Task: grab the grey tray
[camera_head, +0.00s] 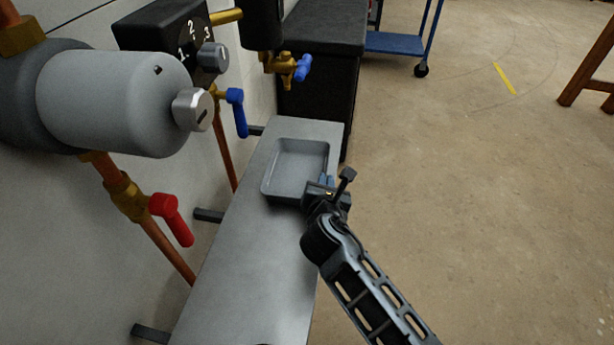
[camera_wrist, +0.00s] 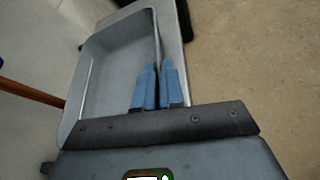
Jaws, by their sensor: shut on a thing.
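The grey tray (camera_head: 295,168) is a shallow, empty rectangular tray on a grey shelf along the wall. In the wrist view the tray (camera_wrist: 115,80) fills the upper left. My gripper (camera_head: 327,181) is at the tray's right side. In the wrist view the blue fingers of my gripper (camera_wrist: 158,72) are close together, with the tray's right wall between them. The gripper is shut on that wall. I cannot tell whether the tray's base touches the shelf.
The grey shelf (camera_head: 245,265) is bare in front of the tray. Pipes with a red valve handle (camera_head: 171,219) and a blue handle (camera_head: 237,112) stand at the left. A black cabinet (camera_head: 318,75) is beyond the shelf. The floor at the right is open.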

